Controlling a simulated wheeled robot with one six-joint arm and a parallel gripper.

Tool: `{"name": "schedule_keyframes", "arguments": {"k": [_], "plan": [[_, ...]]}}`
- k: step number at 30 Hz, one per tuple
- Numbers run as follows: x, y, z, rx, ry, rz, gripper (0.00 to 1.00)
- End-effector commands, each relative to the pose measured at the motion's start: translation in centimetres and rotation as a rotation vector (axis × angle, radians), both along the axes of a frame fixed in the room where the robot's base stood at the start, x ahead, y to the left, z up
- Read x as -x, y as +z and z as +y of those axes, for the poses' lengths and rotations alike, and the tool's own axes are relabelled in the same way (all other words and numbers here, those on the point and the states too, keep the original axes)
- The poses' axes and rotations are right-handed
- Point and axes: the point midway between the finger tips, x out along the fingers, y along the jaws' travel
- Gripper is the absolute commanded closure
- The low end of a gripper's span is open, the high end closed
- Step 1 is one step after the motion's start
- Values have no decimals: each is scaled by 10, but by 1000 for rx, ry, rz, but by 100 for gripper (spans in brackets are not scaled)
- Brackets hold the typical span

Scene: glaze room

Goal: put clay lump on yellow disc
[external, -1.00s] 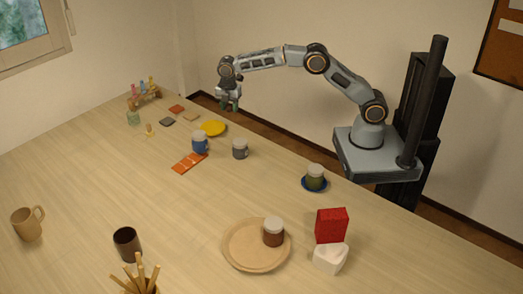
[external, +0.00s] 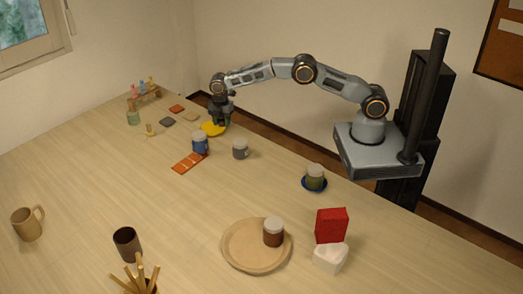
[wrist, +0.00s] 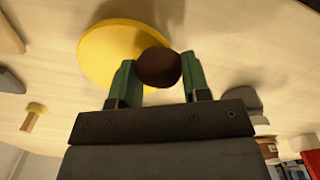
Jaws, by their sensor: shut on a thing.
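The yellow disc (external: 209,129) lies flat on the table near its far right edge, and it fills the upper left of the wrist view (wrist: 105,48). My gripper (external: 221,122) is over the disc in the external view, pointing down. In the wrist view, its green fingers are shut on the dark brown clay lump (wrist: 158,67), one on each side. The lump overlaps the disc's edge in that view. I cannot tell whether it touches the disc. In the external view, the lump is hidden or too small to make out.
An orange strip (external: 189,162) lies before the blue mug. The table's middle is clear.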

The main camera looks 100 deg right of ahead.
Motion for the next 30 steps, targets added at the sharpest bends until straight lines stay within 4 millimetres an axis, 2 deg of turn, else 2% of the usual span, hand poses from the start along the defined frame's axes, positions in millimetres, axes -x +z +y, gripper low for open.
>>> {"name": "schedule_keyframes", "arguments": {"k": [7, 8, 15, 23, 26, 30], "plan": [[0, -4, 0, 0, 0, 0, 80], [0, -4, 0, 0, 0, 0, 56], [0, -3, 0, 0, 0, 0, 33], [0, -2, 0, 0, 0, -1, 31], [0, 4, 0, 1, 0, -2, 31], [-1, 24, 0, 1, 0, -6, 31]]}}
